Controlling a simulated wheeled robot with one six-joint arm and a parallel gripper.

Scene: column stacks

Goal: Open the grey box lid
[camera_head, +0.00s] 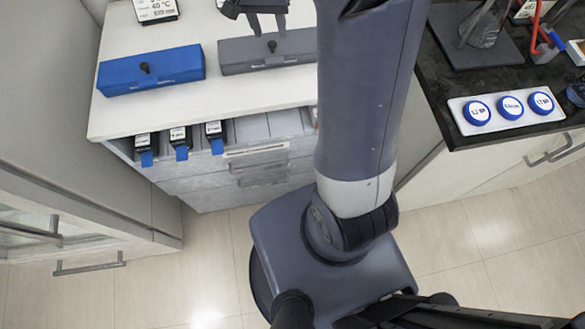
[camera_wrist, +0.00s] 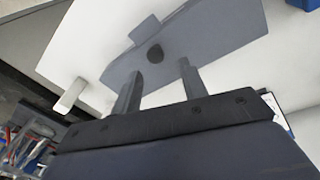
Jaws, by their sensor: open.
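The grey box (camera_head: 240,58) lies on the white worktop, partly hidden on its right by my arm in the head view. Its grey lid (camera_head: 300,46) is on it, with a small dark knob (camera_head: 272,45) on top. My gripper (camera_head: 269,35) is at the knob's far side in the head view, fingers pointing down. In the wrist view my gripper (camera_wrist: 160,70) is open and empty. The knob (camera_wrist: 155,53) shows between and just beyond its fingertips, on the grey lid (camera_wrist: 205,30). I cannot tell whether the fingers touch anything.
A blue box (camera_head: 150,75) with a dark knob stands left of the grey one. An open drawer (camera_head: 255,128) below holds several black-and-blue items. A dark counter (camera_head: 440,75) at right carries a tray (camera_head: 510,125) of blue-rimmed discs.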

